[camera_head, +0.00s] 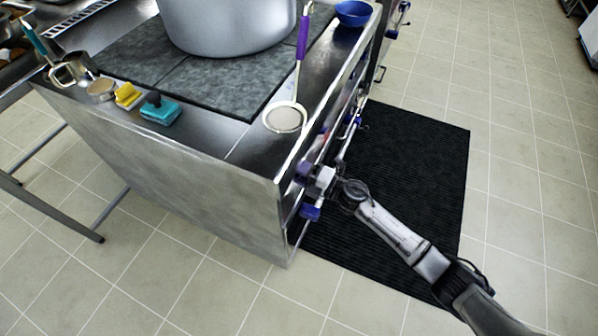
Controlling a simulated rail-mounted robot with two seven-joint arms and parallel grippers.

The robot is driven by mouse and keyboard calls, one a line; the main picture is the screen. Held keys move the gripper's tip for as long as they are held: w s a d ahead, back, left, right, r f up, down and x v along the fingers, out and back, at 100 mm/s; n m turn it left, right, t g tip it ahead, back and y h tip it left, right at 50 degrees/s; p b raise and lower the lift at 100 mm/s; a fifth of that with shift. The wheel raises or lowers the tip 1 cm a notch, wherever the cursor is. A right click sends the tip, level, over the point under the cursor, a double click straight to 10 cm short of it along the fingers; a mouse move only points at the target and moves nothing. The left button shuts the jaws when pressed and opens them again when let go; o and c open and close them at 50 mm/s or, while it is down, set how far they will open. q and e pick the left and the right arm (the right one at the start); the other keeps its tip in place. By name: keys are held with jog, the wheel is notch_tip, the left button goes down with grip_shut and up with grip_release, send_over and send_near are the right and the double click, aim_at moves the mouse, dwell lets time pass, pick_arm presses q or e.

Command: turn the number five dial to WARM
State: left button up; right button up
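The steel stove (180,185) stands at the left, and its front face is seen at a steep slant. Small blue-and-dark parts, apparently dials, line this front; one blue part (311,212) shows at the near end and another (357,119) farther along. I cannot read any numbers or a WARM mark, so I cannot tell which is dial five. My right arm comes in from the lower right. My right gripper (316,184) is at the near end of the stove front, close to the panel. Its fingers are too small and cluttered to judge. My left gripper is not in view.
A large pot (228,25) stands on the dark cooktop. A black mat (415,165) covers the floor before the stove.

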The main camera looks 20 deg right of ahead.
jog(key=shift+n, duration=0.3)
jog(key=o, duration=0.9)
jog(key=shift+p+v, duration=1.45)
jog(key=shift+v, duration=5.45)
